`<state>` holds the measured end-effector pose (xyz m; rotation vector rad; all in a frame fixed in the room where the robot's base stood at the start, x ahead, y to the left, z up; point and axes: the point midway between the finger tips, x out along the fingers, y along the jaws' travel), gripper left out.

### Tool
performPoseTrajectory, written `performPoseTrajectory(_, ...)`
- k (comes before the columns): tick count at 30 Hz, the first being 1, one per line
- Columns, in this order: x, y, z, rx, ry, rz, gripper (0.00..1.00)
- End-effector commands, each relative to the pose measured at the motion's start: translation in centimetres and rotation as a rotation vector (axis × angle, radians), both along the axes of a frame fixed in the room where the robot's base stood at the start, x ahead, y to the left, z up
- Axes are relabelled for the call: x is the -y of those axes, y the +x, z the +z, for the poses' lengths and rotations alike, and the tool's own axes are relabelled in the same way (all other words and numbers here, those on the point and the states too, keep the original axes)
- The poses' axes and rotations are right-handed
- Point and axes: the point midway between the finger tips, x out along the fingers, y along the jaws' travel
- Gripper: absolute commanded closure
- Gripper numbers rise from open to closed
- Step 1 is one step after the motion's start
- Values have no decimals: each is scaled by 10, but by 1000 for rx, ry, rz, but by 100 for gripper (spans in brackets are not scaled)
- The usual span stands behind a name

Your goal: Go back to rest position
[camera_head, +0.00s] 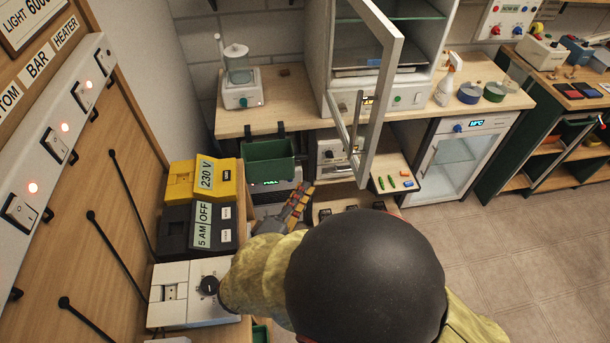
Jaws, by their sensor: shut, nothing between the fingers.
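A grey hand-like shape with red and yellow bands (296,207) shows beyond the sleeve, near the green bin (269,160).
A glass-doored cabinet (410,98) stands on the back bench, its door (387,75) swung out. Yellow (180,180) and black (176,230) boxes line the left side. A small fridge (465,160) stands under the bench. Tiled floor (545,250) is clear at right.

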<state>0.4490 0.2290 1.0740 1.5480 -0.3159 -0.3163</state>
Motion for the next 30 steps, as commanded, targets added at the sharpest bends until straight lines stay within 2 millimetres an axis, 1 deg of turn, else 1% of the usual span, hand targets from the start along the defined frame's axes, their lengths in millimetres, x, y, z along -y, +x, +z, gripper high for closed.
performPoseTrajectory(1,-1,-4,1,1,-1,2,100)
performPoseTrajectory(5,0,-10,0,1,-1,0,100)
performPoseTrajectory(11,0,-11,0,0,-2,-1,100)
performPoseTrajectory(14,0,-10,-1,-13,-29,0,100)
performPoseTrajectory(17,1,-11,-9,-75,-93,-1,100)
performPoseTrajectory(20,22,-23,-36,-221,-183,-57,100)
performPoseTrajectory(21,33,-31,-47,-294,-213,-88,100)
performPoseTrajectory(23,48,-45,-59,-401,-238,-131,100)
performPoseTrajectory(26,73,-69,-70,-573,-223,-203,100)
performPoseTrajectory(27,84,-79,-73,-644,-201,-235,100)
performPoseTrajectory(29,100,-95,-75,-751,-143,-283,100)
performPoseTrajectory(30,109,-106,-76,-821,-90,-312,100)
